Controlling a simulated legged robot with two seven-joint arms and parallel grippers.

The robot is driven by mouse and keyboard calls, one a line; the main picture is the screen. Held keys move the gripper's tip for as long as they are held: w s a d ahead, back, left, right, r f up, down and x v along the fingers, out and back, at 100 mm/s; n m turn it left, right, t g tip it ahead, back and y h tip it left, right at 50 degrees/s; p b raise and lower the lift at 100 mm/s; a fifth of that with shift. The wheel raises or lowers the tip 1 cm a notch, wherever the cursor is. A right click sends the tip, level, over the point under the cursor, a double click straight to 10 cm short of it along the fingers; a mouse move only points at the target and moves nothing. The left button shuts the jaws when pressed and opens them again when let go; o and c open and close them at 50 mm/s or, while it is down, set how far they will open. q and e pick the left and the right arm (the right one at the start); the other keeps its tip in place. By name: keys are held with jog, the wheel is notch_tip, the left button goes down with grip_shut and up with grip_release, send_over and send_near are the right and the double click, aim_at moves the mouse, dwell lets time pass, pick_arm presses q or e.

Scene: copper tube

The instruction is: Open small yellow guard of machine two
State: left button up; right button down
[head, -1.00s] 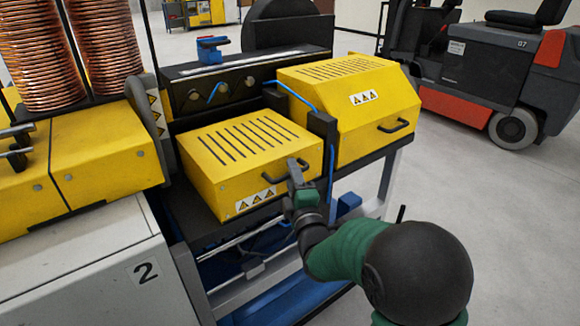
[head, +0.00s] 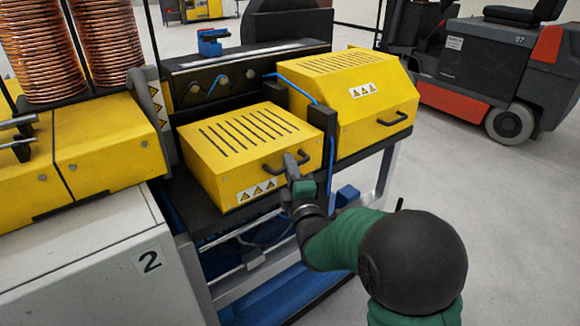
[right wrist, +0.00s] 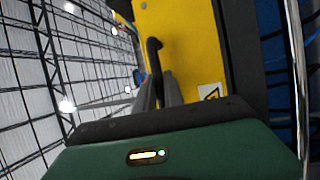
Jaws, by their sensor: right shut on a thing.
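The small yellow guard (head: 215,160) of machine two is a slotted box with warning triangles on its front. It sits down on the dark machine bed, with no gap showing under it. Its black bar handle (head: 272,169) is on the front face. My right gripper (head: 291,163) is shut on this handle. In the right wrist view the handle (right wrist: 153,48) runs down between my right gripper's fingers (right wrist: 158,88), in front of the yellow face (right wrist: 195,50). The fingers partly hide the handle. My left gripper is not in view.
A larger yellow guard (head: 350,100) with its own handle stands right behind the small one, past a dark post (head: 323,125). A white cabinet marked 2 (head: 90,265) and copper coils (head: 45,50) are left. A forklift (head: 470,70) is back right. Floor at right is clear.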

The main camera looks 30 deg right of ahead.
jog(key=shift+s+d+f, duration=0.1)
jog(key=shift+d+f, duration=0.05)
jog(key=shift+d, duration=0.15)
dwell(0.4)
